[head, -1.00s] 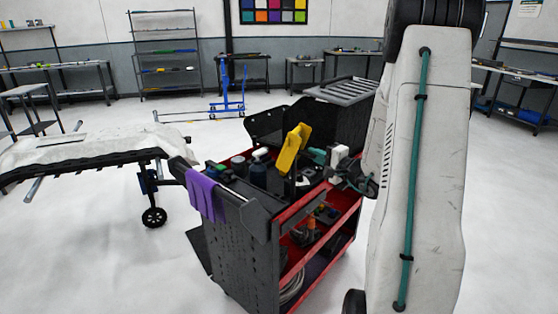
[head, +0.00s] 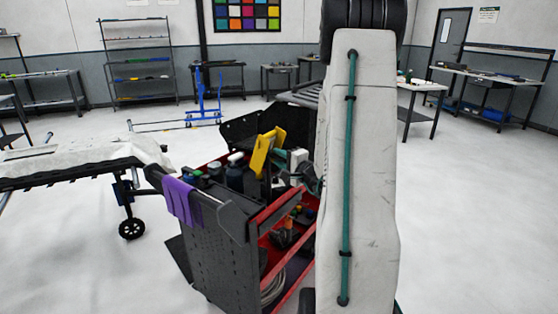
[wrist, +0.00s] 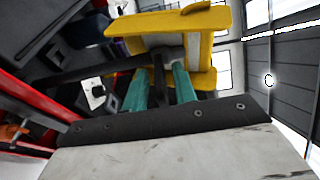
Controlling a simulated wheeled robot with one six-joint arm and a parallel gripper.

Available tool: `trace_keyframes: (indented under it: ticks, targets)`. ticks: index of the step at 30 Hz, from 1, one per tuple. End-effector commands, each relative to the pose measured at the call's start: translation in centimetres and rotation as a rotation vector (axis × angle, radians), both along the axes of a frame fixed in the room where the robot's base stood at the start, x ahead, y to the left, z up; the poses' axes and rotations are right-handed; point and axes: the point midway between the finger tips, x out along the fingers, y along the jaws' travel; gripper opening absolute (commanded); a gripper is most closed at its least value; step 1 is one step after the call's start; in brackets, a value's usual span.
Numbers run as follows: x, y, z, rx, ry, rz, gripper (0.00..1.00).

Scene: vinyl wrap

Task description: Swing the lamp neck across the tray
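The lamp has a yellow head (head: 264,152) on a thin dark neck and stands over the tool cart's top tray in the head view. In the wrist view the yellow head (wrist: 195,30) fills the upper middle, and the dark neck (wrist: 158,72) shows between my fingers. My gripper (head: 281,160) has teal fingers and is just right of the lamp in the head view. In the wrist view my gripper (wrist: 160,82) has its fingers apart, with narrow gaps seeming to show beside the neck. Contact is not visible. My arm hides the tray's right part.
The black and red cart (head: 215,245) holds bottles and tools on top and more on its lower shelf. A purple cloth (head: 182,200) hangs on its handle. A covered wheeled table (head: 75,165) stands left. Floor is clear to the right.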

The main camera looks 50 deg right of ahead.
Motion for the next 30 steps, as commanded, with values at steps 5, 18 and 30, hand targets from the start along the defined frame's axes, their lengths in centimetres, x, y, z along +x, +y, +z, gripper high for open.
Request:
trace_keyframes:
  ticks: [5, 18, 30]
  targets:
    - [-0.3, -0.5, 0.0, 0.001, 0.0, -0.01, 0.31]
    - [-4.9, 0.2, 0.0, 0.001, 0.0, -0.017, 0.31]
    - [-7.8, 1.2, 0.0, 0.001, -0.001, -0.009, 0.31]
